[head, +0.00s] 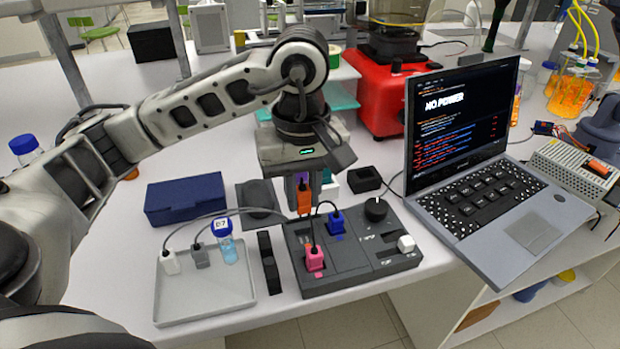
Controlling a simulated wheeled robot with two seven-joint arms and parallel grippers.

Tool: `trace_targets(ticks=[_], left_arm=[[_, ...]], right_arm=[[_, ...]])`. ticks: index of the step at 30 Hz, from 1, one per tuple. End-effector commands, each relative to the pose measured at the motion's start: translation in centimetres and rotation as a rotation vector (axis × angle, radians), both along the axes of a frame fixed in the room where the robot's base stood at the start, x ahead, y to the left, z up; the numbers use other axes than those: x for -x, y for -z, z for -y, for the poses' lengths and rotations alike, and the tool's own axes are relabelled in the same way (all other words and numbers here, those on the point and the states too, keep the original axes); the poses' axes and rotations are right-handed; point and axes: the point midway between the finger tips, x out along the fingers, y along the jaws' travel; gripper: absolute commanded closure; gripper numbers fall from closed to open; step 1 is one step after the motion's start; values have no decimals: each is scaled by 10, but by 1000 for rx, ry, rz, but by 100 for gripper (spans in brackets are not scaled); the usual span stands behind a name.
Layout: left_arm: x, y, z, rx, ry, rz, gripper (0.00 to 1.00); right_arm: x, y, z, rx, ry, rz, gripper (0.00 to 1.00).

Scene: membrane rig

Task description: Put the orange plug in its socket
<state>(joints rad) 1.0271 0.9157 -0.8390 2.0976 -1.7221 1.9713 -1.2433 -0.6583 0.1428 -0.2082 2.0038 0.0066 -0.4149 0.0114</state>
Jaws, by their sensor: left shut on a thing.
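My left gripper (302,182) points down over the rear left part of the dark grey socket box (350,262). It is shut on the orange plug (304,201), which hangs upright below the fingers. The plug's lower end is close to the box's back edge; I cannot tell whether it touches the box. The socket under it is hard to make out. A pink plug (314,259) stands in the front left of the box and a blue plug (337,223) stands farther back. My right gripper is not in view.
A grey tray (203,303) at the left holds a white plug (170,262), a grey plug (200,256) and a blue-capped vial (226,243). A navy case (185,199) lies behind it. A laptop (475,185) reading "NO POWER" stands right of the box. Thin cables cross nearby.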

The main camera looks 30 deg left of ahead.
Motion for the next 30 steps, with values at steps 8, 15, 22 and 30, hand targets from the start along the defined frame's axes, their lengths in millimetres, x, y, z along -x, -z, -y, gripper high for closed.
trace_targets(ticks=[8, 15, 22, 30], left_arm=[[0, 26, 0, 0, 2, -1, 100], [0, 45, 0, 0, 3, 0, 100], [0, 63, 0, 1, 3, 1, 100], [0, 71, 0, 0, 3, 0, 100]], right_arm=[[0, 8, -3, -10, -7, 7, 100], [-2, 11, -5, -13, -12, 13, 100], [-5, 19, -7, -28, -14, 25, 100], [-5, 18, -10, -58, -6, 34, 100]])
